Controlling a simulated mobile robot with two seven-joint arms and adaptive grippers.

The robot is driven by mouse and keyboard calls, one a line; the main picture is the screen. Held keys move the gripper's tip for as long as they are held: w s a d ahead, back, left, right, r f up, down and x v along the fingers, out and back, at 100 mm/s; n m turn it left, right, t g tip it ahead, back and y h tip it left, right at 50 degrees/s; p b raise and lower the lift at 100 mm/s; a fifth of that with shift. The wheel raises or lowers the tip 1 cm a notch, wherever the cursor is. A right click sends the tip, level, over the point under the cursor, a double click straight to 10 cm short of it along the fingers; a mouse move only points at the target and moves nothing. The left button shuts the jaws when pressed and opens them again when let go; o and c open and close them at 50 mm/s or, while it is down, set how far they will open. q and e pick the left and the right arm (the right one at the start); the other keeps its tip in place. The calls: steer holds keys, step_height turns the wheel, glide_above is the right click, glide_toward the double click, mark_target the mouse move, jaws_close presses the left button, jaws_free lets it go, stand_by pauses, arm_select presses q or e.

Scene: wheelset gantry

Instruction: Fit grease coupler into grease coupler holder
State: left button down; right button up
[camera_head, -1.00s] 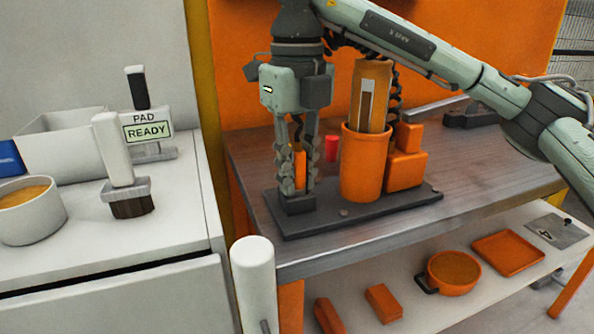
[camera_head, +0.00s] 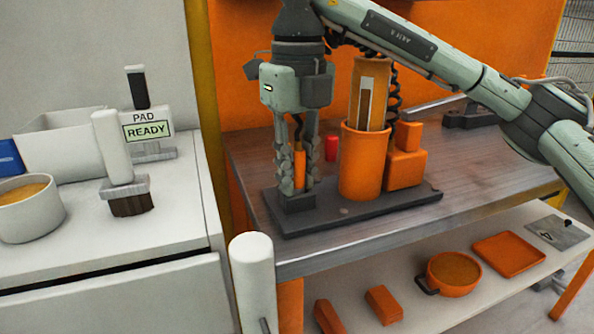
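An orange part that looks like the grease coupler (camera_head: 299,169) stands upright between the fingers of my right gripper (camera_head: 299,185). The fingers lie on either side of it, close to it. I cannot tell whether they press on it or stand slightly apart. Just below the fingertips is a small dark block that looks like the holder (camera_head: 300,203), at the left end of a dark base plate (camera_head: 410,202). The coupler's lower end is hidden, so its seating cannot be seen. My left gripper is not in view.
An orange cylinder (camera_head: 361,178) and an orange block (camera_head: 404,172) stand close right of the gripper on the plate. A small red cup (camera_head: 331,148) is behind.

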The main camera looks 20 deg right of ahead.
steer(key=o, duration=0.4)
steer(key=shift+s+a+f, duration=0.1)
steer(key=shift+s+f, duration=0.1)
steer(key=shift+f, duration=0.55)
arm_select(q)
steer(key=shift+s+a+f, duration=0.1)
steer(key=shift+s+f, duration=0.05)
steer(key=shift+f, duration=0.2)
arm_select(e)
steer(key=shift+w, duration=0.1)
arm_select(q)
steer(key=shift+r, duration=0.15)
arm_select(e)
steer(key=shift+r, duration=0.2)
steer(key=shift+r+p, duration=0.3)
steer(key=shift+p, duration=0.05)
steer(key=shift+w+r+p, duration=0.1)
steer(key=shift+r+p, duration=0.25)
steer(key=shift+r, duration=0.05)
step_height(320, 180, up, 11)
steer(key=shift+f+p, duration=0.2)
steer(key=shift+p, duration=0.45)
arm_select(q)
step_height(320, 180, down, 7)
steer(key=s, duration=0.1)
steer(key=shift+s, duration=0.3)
arm_select(e)
steer(key=shift+r, duration=0.65)
